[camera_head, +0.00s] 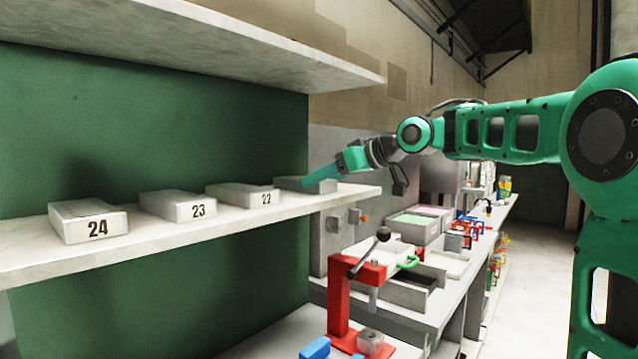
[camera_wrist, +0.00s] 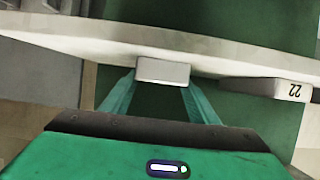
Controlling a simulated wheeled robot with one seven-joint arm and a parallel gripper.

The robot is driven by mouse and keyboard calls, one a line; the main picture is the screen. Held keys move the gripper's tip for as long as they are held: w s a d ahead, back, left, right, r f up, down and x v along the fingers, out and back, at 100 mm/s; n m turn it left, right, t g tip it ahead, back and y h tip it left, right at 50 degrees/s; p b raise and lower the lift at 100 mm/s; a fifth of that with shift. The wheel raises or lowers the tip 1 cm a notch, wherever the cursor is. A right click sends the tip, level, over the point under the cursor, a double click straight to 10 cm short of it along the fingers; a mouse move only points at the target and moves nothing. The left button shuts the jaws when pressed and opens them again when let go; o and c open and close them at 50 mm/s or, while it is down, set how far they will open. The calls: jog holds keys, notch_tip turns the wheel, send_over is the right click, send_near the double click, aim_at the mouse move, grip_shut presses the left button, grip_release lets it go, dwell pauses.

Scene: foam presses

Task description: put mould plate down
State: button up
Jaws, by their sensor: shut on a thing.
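A grey block-shaped mould plate (camera_head: 322,187) is at the right end of the white shelf (camera_head: 160,236), to the right of plate 22 (camera_head: 243,194). My gripper (camera_head: 312,179) reaches it from the right and is shut on it. In the wrist view the plate (camera_wrist: 163,71) sits between the tips of my two green fingers (camera_wrist: 160,84), against the shelf edge (camera_wrist: 230,52). It looks level and at shelf height; whether it touches the shelf is unclear. No number shows on it. Plate 22 is also in the wrist view (camera_wrist: 265,88), apart from the held plate.
Plates 23 (camera_head: 178,206) and 24 (camera_head: 88,221) stand farther left on the shelf. An upper shelf (camera_head: 220,45) hangs above. Below right are a red press (camera_head: 340,300), a blue block (camera_head: 315,348) and a bench with trays (camera_head: 425,222).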

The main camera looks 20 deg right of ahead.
jog(key=o, duration=1.5)
jog(key=v, duration=1.2)
jog(key=s+d+f+m+g+h, duration=0.2)
jog(key=s+d+f+m+h, duration=0.15)
jog(key=f, duration=0.65)
jog(key=s+d+f+m+g+h, duration=0.15)
jog(key=s+d+f+m, duration=0.3)
jog(key=f, duration=0.55)
jog(key=s+d+f+m+g+h, duration=0.1)
jog(key=s+f+g, duration=0.3)
jog(key=s+f, duration=0.6)
jog(key=s+d+f+m+g+h, duration=0.1)
jog(key=s+f+m+g, duration=0.3)
jog(key=s+f, duration=0.7)
jog(key=s+d, duration=0.1)
jog(key=s, duration=0.5)
jog(key=shift+s, duration=0.15)
